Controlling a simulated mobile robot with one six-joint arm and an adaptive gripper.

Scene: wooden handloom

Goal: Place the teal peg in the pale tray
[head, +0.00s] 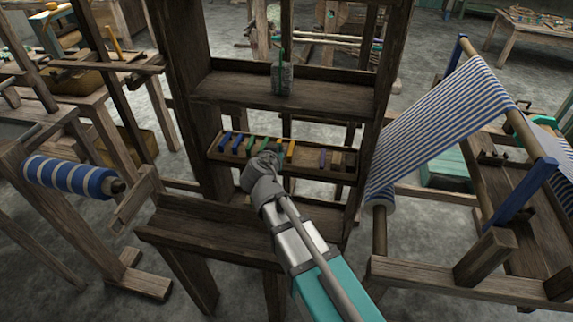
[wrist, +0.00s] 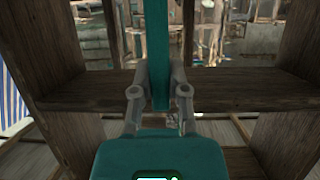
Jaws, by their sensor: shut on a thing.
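My gripper (wrist: 162,92) is shut on the teal peg (wrist: 161,45), a long straight bar that runs up between its two grey fingers to the top edge of the wrist view. In the head view my gripper (head: 264,158) is in front of the rack shelf with coloured pegs, and my wrist hides that shelf's middle. I cannot make out the held peg in the head view. I cannot pick out a pale tray in either view.
Blue, green and yellow pegs (head: 291,150) stand in the wooden shelf tray (head: 220,157), with darker pieces at its right. A grey block (head: 283,78) with a green tip stands on the shelf above. Wooden posts flank the rack. A striped cloth loom (head: 440,125) stands right.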

